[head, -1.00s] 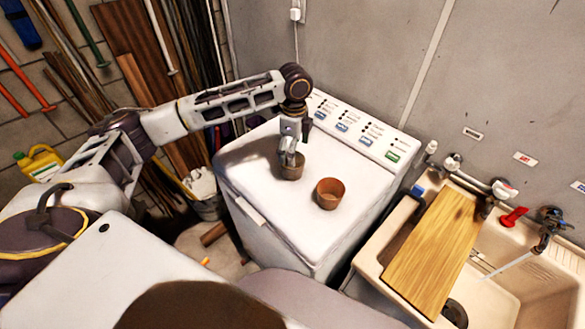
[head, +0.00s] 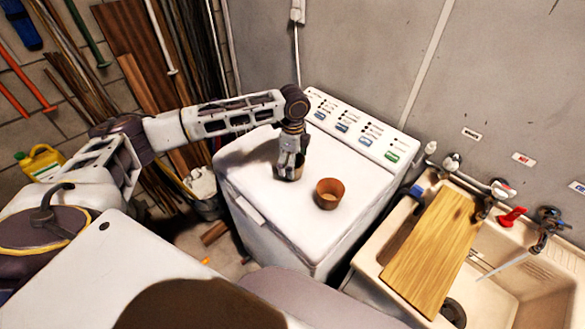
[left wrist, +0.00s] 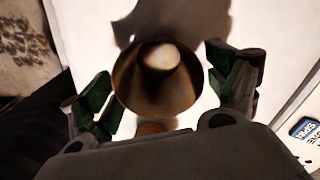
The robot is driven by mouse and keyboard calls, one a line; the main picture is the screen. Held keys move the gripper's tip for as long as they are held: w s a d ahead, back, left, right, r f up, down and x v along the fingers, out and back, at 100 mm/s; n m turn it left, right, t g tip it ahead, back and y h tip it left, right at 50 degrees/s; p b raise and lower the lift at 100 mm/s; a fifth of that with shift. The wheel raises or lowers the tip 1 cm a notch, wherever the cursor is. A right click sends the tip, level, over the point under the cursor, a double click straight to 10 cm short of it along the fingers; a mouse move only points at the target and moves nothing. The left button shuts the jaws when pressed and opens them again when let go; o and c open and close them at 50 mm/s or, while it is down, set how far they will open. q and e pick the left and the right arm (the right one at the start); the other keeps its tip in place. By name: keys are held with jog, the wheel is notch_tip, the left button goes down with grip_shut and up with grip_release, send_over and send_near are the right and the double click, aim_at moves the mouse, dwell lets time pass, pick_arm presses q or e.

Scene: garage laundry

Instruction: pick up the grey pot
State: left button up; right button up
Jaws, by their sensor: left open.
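A small grey-brown pot (head: 281,174) stands on top of the white washing machine, partly hidden by my left gripper (head: 291,172) in the head view. In the left wrist view the round pot (left wrist: 157,82) lies between the two green-padded fingers of my left gripper (left wrist: 170,98). The fingers are open, one on each side of the pot. An orange-brown pot (head: 329,193) stands to the right and nearer on the same top. My right gripper is not in view.
The washing machine (head: 245,185) has a control panel (head: 350,125) at its back. A sink (head: 520,275) with a wooden board (head: 432,255) across it is at the right. A yellow jug (head: 42,162) and wood planks stand at the left.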

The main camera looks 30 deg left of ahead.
pick_arm(q)
jog(key=shift+s+a+f, duration=0.1)
jog(key=shift+f, duration=1.6)
jog(key=c, duration=0.9)
